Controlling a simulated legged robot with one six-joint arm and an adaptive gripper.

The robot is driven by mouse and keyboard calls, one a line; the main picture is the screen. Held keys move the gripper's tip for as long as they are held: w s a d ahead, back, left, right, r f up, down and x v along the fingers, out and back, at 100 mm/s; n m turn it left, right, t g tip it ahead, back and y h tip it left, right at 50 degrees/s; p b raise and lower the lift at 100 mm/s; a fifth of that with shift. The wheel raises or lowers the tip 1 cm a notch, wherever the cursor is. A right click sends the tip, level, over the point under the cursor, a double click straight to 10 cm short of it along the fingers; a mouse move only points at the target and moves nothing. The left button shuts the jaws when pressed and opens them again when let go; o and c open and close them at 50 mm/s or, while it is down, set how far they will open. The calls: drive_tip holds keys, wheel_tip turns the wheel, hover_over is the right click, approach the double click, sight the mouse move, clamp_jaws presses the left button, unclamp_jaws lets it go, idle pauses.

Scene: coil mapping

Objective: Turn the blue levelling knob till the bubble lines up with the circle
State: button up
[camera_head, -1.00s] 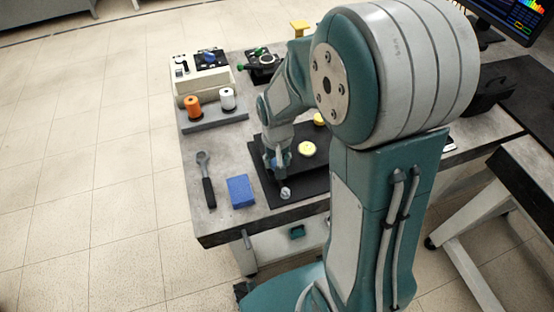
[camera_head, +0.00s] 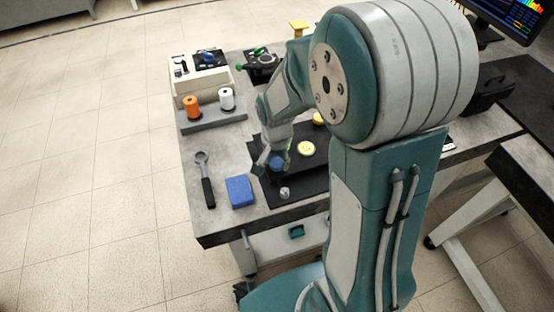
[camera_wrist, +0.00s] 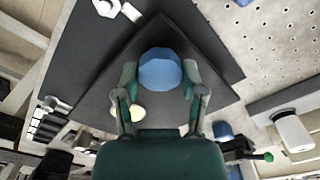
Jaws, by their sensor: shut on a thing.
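The blue levelling knob (camera_wrist: 160,70) sits between the two fingers of my gripper (camera_wrist: 159,78) in the wrist view. The gripper is shut on it, with one finger on each side. In the head view the blue knob (camera_head: 277,163) shows partly behind my gripper, at the left part of a black plate (camera_head: 304,181). A yellow knob (camera_head: 306,148) is to its right, and a small silver knob (camera_head: 284,193) is nearer the front. I cannot make out the bubble or the circle in either view.
A blue block (camera_head: 240,191) and a wrench (camera_head: 206,181) lie left of the plate. Orange (camera_head: 192,106) and white (camera_head: 227,98) spools stand on a grey base behind. A beige control box (camera_head: 200,78) is further back. The table's left front corner is bare.

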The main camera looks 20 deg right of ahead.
sight(276, 162)
drive_tip(key=shift+s+f, duration=0.15)
drive_tip(key=o, duration=1.1)
drive_tip(key=shift+a, duration=0.1)
drive_tip(key=shift+o, duration=0.2)
drive_tip(key=shift+r, duration=0.35)
wheel_tip(276, 162, up, 11)
drive_tip(key=shift+a+r, duration=0.15)
drive_tip(key=shift+r, duration=0.05)
